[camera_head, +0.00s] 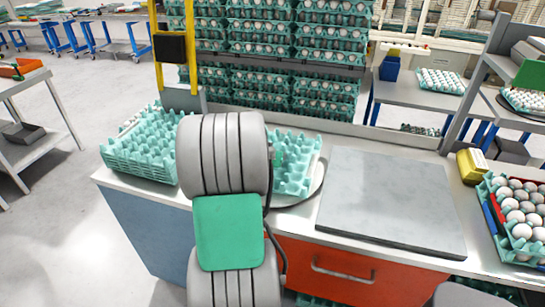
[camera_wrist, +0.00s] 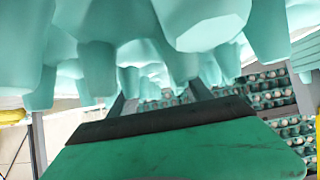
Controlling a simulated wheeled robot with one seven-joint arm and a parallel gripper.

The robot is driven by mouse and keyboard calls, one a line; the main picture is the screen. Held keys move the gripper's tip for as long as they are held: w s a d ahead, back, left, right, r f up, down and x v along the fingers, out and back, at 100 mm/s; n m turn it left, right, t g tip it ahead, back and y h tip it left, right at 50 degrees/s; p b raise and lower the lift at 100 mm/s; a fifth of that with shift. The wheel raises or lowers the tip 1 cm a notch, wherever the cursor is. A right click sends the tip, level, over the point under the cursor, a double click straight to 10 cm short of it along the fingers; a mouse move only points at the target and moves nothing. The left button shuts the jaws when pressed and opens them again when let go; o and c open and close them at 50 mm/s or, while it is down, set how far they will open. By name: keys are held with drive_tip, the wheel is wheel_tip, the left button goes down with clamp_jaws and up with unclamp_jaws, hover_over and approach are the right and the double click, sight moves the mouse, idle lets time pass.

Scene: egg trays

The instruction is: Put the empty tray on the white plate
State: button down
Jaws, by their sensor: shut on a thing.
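A teal empty egg tray (camera_head: 298,165) is over the white plate (camera_head: 317,192) on the counter, just right of my arm. I cannot tell whether it touches the plate. My arm hides the tray's left part. In the wrist view the tray's cups (camera_wrist: 210,25) fill the top, close above my gripper (camera_wrist: 158,97). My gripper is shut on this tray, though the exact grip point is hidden. A stack of teal trays (camera_head: 140,160) stands on the counter to the left.
A grey slab (camera_head: 390,200) lies right of the plate. A yellow box (camera_head: 471,166) and a tray of eggs (camera_head: 517,215) are farther right. Tall stacks of egg trays (camera_head: 275,45) stand behind the counter, near a yellow post (camera_head: 157,60).

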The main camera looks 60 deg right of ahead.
drive_tip(key=shift+f, duration=0.9)
drive_tip(key=shift+c, duration=2.3)
unclamp_jaws()
drive_tip(key=shift+r, duration=0.1)
